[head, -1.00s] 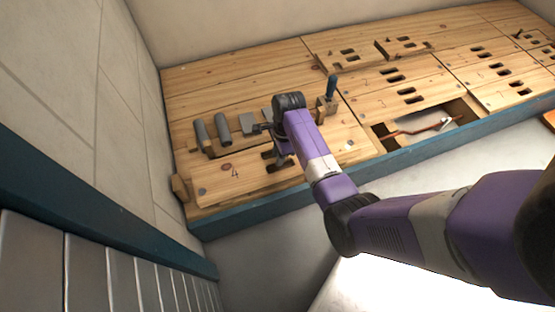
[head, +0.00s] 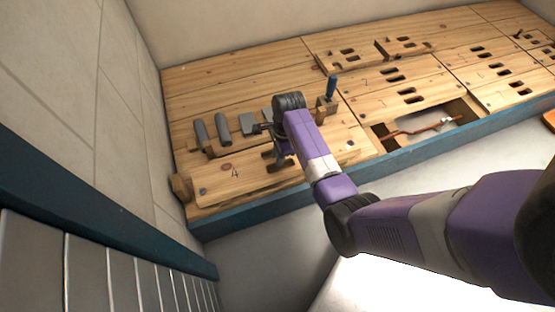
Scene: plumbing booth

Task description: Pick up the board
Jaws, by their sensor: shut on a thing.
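The board (head: 233,176), a pale wooden plank marked 4, lies at the front left of the wooden platform in the head view. My gripper (head: 280,160) points down at the board's slots near its right part and is shut on it. The arm and wrist hide much of the fingers and the slots. The board looks slightly raised and shifted from the platform beneath, but the gap under it is hard to judge.
A blue-handled tool (head: 331,88) stands in a wooden block to the right. An open recess (head: 430,125) shows a copper pipe. Other slotted boards (head: 395,76) lie at the back right.

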